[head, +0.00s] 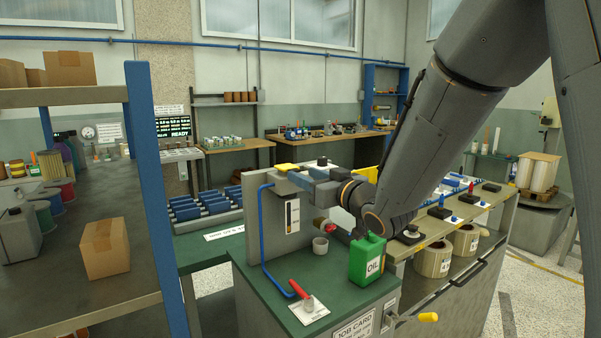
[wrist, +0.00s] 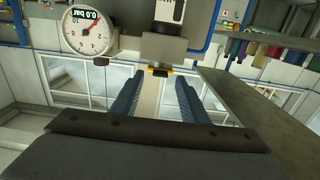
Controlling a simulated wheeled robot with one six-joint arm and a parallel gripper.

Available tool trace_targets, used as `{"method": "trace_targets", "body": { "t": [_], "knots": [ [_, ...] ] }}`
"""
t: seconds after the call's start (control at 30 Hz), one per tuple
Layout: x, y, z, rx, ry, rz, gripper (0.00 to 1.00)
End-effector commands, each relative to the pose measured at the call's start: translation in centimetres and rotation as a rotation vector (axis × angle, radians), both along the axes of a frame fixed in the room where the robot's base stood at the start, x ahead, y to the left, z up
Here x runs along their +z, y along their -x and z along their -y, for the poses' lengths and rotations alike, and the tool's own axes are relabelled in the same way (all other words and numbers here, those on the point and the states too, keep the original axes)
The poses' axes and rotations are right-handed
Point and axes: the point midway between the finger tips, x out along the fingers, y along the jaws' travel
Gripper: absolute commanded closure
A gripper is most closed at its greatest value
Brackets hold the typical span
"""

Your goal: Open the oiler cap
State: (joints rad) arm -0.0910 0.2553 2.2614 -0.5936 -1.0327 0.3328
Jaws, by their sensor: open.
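A small yellow cap-like part (wrist: 160,70) sits on a dark grey block (wrist: 164,48) in the wrist view, which appears upside down. It looks like the oiler cap, but its lid and hinge are too small to tell. My gripper (wrist: 157,84) is open, with its two blue fingers either side of the line to that part; contact cannot be told. In the head view, my gripper (head: 298,177) reaches left at the top of the grey panel (head: 275,225), close to a yellow piece (head: 286,167). A green oil can (head: 367,262) stands upright on the bench below my arm.
A round gauge (wrist: 90,32) reading 0.0 bar is beside the block. A blue pipe (head: 264,225) runs down the panel. A blue shelf post (head: 155,190) stands left.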

Motion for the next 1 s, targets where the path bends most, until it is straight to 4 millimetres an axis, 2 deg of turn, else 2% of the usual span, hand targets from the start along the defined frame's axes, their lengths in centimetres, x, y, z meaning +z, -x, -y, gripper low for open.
{"method": "trace_targets", "body": {
  "t": [0.2, 0.53, 0.77, 1.0],
  "knots": [
    [0.0, -1.7, -1.3, 0.002, 0.0, -0.001, 0.59],
    [0.0, -1.9, -1.5, 0.002, 0.0, -0.001, 0.59],
    [0.0, -1.9, -1.5, 0.002, 0.0, -0.001, 0.98],
    [0.1, -1.9, -1.6, 0.003, 0.002, -0.002, 1.0]
  ]
}}
